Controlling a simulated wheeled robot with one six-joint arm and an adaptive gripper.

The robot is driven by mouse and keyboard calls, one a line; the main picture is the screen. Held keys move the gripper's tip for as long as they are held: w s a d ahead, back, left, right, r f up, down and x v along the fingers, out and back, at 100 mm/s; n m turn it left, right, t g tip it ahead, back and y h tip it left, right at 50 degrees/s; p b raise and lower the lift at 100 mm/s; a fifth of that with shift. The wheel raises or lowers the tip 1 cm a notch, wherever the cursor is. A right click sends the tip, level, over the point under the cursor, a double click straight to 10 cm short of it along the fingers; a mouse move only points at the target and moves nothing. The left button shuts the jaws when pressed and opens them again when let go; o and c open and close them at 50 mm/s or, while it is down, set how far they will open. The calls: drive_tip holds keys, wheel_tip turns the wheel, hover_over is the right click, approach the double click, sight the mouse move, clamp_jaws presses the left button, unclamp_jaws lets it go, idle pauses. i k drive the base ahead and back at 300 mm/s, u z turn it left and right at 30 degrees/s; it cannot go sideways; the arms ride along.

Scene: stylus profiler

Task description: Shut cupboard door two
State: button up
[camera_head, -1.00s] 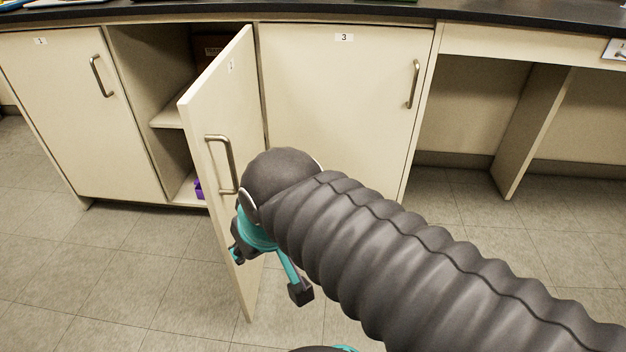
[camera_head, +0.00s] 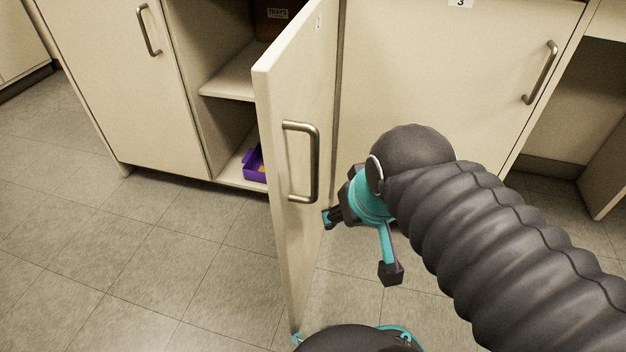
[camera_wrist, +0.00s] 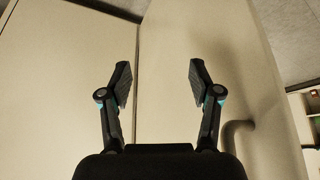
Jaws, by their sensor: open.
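Cupboard door two (camera_head: 300,90) stands wide open, jutting out toward me. Its hinge side is beside door three, and its outer face, with a bar handle (camera_head: 316,165), faces right. My gripper (camera_head: 359,245) is open and empty, on the outer side of the door, to the right of the handle and lower. One finger is close to the door face; I cannot tell if it touches. In the wrist view, the spread fingers (camera_wrist: 160,78) have the door panel (camera_wrist: 245,75) in front and to the right, with the handle (camera_wrist: 238,128) partly hidden behind the right finger.
The open cupboard shows a shelf (camera_head: 232,82), a brown box (camera_head: 275,20) and a purple bin (camera_head: 254,168). Door one (camera_head: 125,90) at left and door three (camera_head: 430,80) at right are shut. The tiled floor (camera_head: 150,255) left of the open door is clear.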

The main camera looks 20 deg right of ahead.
sight(293, 81)
drive_tip(key=k, duration=0.5)
drive_tip(key=z, duration=3.2)
drive_tip(key=i, duration=0.55)
drive_tip(key=u, duration=2.95)
